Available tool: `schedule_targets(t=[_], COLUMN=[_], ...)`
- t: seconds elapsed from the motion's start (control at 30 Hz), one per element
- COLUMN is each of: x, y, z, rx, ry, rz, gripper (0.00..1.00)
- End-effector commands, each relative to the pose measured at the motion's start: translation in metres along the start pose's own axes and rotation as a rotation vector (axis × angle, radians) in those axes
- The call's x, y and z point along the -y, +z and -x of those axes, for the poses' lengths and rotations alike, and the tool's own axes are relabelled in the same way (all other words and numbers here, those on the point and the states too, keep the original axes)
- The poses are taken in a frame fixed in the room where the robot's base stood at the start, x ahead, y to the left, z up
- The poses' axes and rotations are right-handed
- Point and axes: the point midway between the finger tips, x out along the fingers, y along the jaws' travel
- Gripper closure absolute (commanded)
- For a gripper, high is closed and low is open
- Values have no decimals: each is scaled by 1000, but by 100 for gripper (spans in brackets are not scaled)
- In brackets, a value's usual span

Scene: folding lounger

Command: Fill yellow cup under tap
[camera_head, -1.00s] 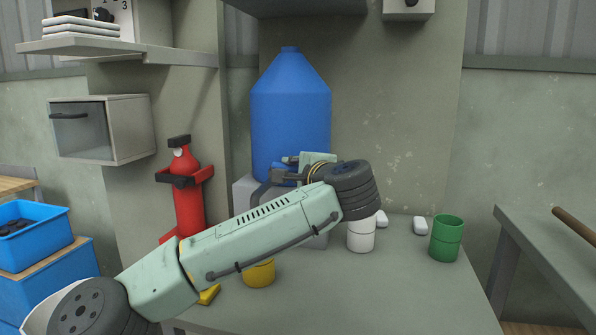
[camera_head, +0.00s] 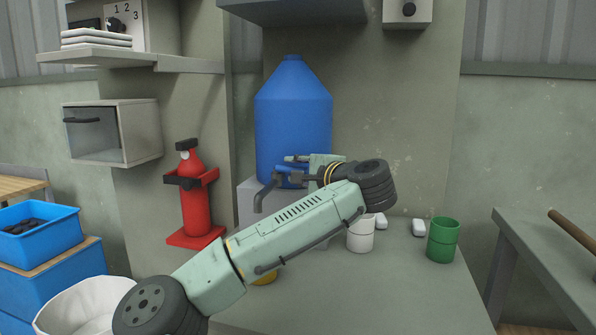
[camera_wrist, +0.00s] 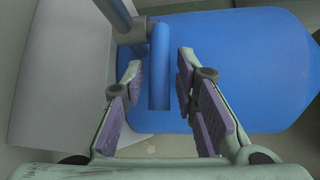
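The yellow cup (camera_head: 265,278) is mostly hidden behind my arm in the head view; only a small part shows on the bench. The tap (camera_head: 262,192) has a dark spout and a blue lever (camera_head: 290,182), beside the large blue water jug (camera_head: 292,115). My gripper (camera_wrist: 160,66) is open at the tap. In the wrist view the blue lever (camera_wrist: 159,75) lies between the two fingers, with a visible gap on each side. Nothing is held. I cannot see whether the cup is under the spout.
A white cup (camera_head: 360,237) and a green cup (camera_head: 443,240) stand on the bench (camera_head: 400,290) to the right. A red fire extinguisher (camera_head: 194,195) stands at the left. A cabinet (camera_head: 112,132) and a shelf (camera_head: 110,56) are on the left wall.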

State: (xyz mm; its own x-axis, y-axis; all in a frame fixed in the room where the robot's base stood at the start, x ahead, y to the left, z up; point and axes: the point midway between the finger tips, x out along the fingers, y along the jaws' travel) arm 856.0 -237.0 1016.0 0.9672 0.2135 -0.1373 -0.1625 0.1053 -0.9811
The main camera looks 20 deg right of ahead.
Motion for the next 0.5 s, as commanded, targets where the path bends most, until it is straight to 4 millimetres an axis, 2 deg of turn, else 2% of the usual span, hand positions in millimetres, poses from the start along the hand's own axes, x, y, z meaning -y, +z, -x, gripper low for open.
schedule_targets(t=[0.37, 0.5], x=[0, 0], y=[0, -1], z=[1, 11], rx=[-1, -3], ry=[0, 0], rz=[-2, -2], gripper=[65, 65])
